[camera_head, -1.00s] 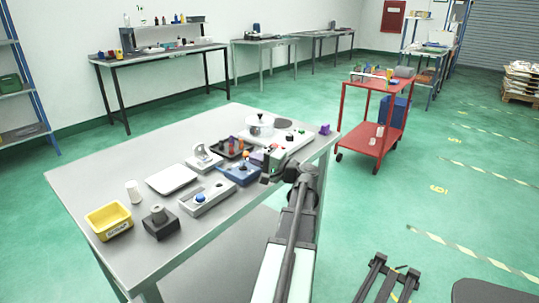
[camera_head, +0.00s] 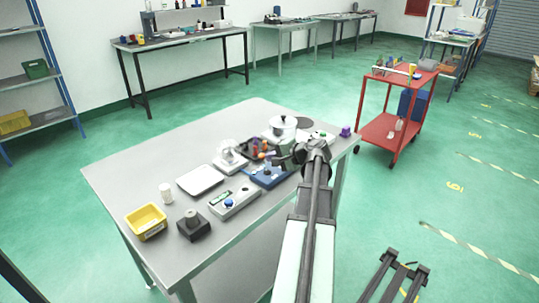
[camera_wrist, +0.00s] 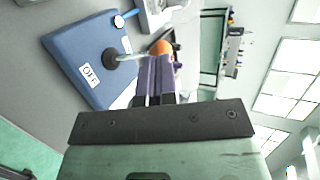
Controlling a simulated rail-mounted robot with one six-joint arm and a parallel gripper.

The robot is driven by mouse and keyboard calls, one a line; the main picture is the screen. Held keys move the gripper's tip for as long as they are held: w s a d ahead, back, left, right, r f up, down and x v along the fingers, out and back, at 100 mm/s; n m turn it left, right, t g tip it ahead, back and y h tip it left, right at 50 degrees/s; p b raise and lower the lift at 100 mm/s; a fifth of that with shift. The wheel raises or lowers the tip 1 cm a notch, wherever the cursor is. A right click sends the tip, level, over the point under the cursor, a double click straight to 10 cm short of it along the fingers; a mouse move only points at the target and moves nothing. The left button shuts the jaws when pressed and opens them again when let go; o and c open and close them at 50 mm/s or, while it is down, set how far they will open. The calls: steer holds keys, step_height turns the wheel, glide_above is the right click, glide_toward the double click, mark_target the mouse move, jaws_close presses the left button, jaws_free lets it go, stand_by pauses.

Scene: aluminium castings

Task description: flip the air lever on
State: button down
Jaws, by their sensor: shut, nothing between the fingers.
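A blue box (camera_head: 268,177) sits on the near table among several devices. In the wrist view the blue box (camera_wrist: 85,60) carries a white label reading OFF (camera_wrist: 90,76), a small round white dial (camera_wrist: 118,22) and a black pivot (camera_wrist: 110,57). A pale lever (camera_wrist: 131,57) extends from the pivot toward my fingers. An orange ball (camera_wrist: 160,46) shows just behind the fingertips; I cannot tell whether it is the lever's knob. My gripper (camera_wrist: 155,68) has purple fingers, shut and empty, close by the lever's end. Contact is unclear. In the head view my gripper (camera_head: 285,160) is at the box's far right.
Close around are a grey-white box with a blue knob (camera_head: 230,206), a white plate (camera_head: 200,180), a dark tray (camera_head: 250,157) and a pot-like device (camera_head: 283,126). A yellow bin (camera_head: 146,222) stands at the left. A red cart (camera_head: 390,132) stands beyond the table.

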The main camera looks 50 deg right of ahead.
steer(key=shift+r, duration=0.1)
steer(key=shift+r+p, duration=0.75)
steer(key=shift+p, duration=0.1)
steer(key=shift+s, duration=0.1)
steer(key=shift+s+r, duration=0.25)
steer(key=w+r+p+v, duration=0.1)
steer(key=r+p+v, duration=0.1)
steer(key=p+v, duration=0.5)
steer(key=v, duration=0.6)
steer(key=shift+p, duration=0.4)
steer(key=shift+d, duration=0.15)
